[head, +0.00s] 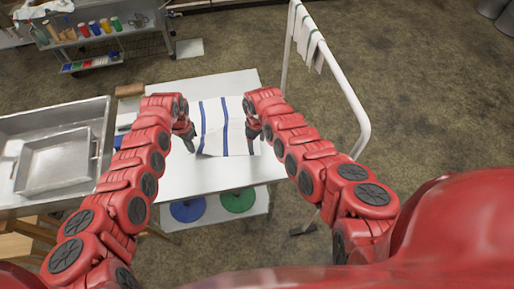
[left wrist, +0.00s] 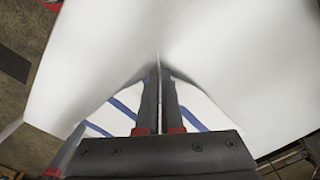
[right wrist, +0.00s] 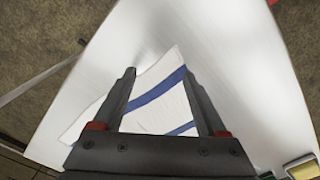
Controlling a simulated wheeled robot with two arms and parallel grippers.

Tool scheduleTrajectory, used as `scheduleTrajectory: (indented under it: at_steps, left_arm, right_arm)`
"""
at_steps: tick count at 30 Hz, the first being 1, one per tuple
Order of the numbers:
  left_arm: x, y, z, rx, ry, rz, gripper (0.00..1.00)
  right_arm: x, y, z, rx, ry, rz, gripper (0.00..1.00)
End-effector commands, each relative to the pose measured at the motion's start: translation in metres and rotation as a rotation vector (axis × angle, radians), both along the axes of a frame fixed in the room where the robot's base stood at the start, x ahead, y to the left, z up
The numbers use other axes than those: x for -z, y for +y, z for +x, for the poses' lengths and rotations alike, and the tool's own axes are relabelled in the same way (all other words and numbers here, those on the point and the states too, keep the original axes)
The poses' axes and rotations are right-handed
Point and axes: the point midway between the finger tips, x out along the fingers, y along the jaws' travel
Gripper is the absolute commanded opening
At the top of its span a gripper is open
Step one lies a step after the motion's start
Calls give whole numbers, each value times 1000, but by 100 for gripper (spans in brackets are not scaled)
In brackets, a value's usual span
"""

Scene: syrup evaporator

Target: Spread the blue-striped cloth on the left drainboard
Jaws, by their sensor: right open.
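The blue-striped cloth (head: 222,127), white with dark blue stripes, lies spread on the pale flat top (head: 215,180) to the right of the sink. Its far edge and corners look fairly flat. My left gripper (head: 189,138) is at the cloth's left edge. In the left wrist view (left wrist: 159,75) its fingers are close together with a thin pale strip of cloth between them. My right gripper (head: 254,130) is at the cloth's right edge. In the right wrist view (right wrist: 163,90) its fingers are wide apart, with cloth below and between them, not gripped.
A steel sink (head: 30,120) with a smaller pan (head: 57,160) in it stands at the left. A white rail (head: 345,90) with cloths hanging on it stands at the right. A shelf below holds a blue disc (head: 188,209) and a green disc (head: 238,200). A cart with colored jars stands behind.

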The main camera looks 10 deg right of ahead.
Motion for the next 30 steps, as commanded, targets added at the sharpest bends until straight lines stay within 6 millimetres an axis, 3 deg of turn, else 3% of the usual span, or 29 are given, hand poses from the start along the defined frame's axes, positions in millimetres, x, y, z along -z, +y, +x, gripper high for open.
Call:
scheduleTrajectory:
  at_steps: [20,30]
  left_arm:
    - [0,0,0,0,0,0,0]
    - [0,0,0,0,0,0,0]
  right_arm:
    - [12,-1,-2,7,3,2,75]
    - [12,-1,-3,8,3,2,45]
